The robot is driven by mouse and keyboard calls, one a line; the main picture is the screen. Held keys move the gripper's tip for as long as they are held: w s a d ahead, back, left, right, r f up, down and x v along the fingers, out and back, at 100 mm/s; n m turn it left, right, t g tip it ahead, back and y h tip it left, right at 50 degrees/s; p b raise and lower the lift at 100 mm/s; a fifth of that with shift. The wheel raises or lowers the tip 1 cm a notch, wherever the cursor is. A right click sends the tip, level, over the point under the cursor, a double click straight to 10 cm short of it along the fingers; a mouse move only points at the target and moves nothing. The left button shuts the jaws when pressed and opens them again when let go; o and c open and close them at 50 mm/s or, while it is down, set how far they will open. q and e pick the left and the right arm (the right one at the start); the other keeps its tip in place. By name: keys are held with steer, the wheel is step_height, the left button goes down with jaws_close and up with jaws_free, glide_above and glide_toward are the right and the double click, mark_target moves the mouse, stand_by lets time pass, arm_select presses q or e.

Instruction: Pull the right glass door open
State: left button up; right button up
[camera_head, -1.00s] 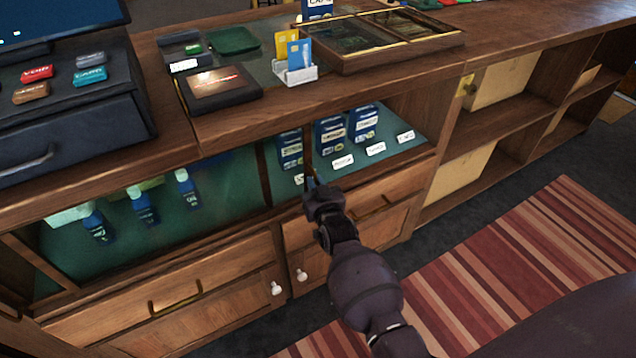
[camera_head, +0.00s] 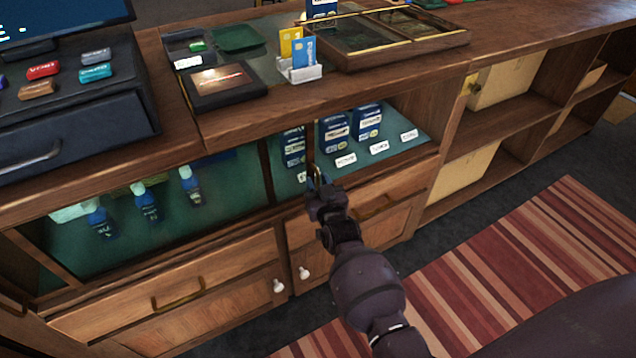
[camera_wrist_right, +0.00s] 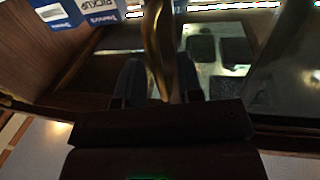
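The display counter has a glass front at its lower level, with the left glass pane (camera_head: 160,205) wide and the right glass door beside it. A dark upright (camera_head: 311,148) shows near my right gripper. My right gripper (camera_head: 318,184) is at a thin brass handle of the right door. In the right wrist view the brass handle (camera_wrist_right: 156,45) runs between the two dark fingers (camera_wrist_right: 160,82), close against both, and they look shut on it. How far the door stands open is hard to tell. My left gripper is not in view.
Blue boxes (camera_head: 336,125) and price cards stand behind the front; several bottles (camera_head: 147,202) are at left. Drawers (camera_head: 170,285) and cupboard doors with white knobs (camera_head: 304,273) lie below. Open shelves (camera_head: 500,125) are at right. A striped rug (camera_head: 500,265) covers clear floor.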

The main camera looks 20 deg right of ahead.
steer(key=s+a+p, duration=0.1)
steer(key=s, duration=0.9)
steer(key=shift+s+p, duration=0.25)
steer(key=shift+p, duration=0.15)
steer(key=shift+a, duration=0.1)
